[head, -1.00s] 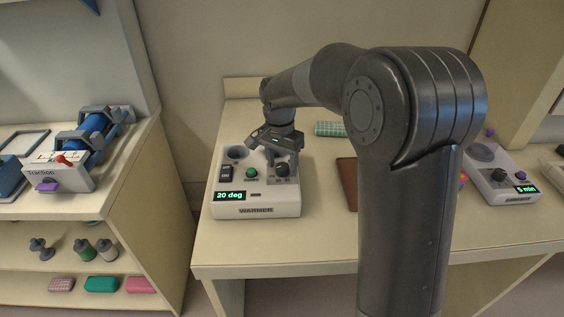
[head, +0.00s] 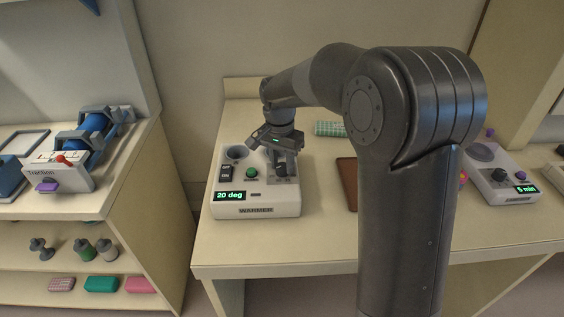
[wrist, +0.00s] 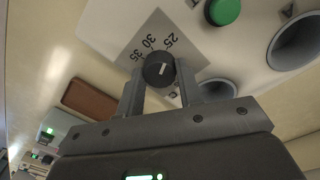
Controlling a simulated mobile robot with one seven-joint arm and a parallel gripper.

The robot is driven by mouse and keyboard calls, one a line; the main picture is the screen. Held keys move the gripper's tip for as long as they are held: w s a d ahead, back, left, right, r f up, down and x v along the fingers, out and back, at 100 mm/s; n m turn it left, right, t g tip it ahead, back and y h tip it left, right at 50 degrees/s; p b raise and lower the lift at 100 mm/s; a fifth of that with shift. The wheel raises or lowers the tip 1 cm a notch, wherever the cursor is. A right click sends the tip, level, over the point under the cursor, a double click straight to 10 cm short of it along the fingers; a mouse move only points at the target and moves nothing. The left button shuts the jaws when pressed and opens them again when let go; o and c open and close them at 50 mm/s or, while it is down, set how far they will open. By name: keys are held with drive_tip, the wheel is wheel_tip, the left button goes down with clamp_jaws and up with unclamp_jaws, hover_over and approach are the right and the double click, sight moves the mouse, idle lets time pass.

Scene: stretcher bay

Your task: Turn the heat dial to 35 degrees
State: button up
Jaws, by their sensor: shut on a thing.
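The warmer (head: 256,210) is a pale box on the table, with a green display reading 20 deg. Its heat dial (wrist: 158,69) is a dark round knob with a white pointer line, on a grey plate marked 25, 30 and 35 in the wrist view. My gripper (wrist: 160,78) is shut on the dial, one finger on each side of it. In the head view my gripper (head: 284,165) reaches down over the right part of the warmer and largely hides the dial.
A green button (head: 252,173) and a black switch (head: 226,173) are left of the dial. A brown tray (head: 347,182) and a green patterned pack (head: 329,129) lie to the right. Another device (head: 497,178) reading 5 min stands further right.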

drive_tip(key=n, duration=0.8)
drive_tip(key=shift+n+t, duration=0.3)
drive_tip(key=n, duration=0.4)
drive_tip(key=shift+s+n, duration=0.1)
drive_tip(key=shift+n, duration=0.2)
drive_tip(key=n, duration=0.4)
drive_tip(key=o, duration=1)
drive_tip(key=shift+r, duration=0.1)
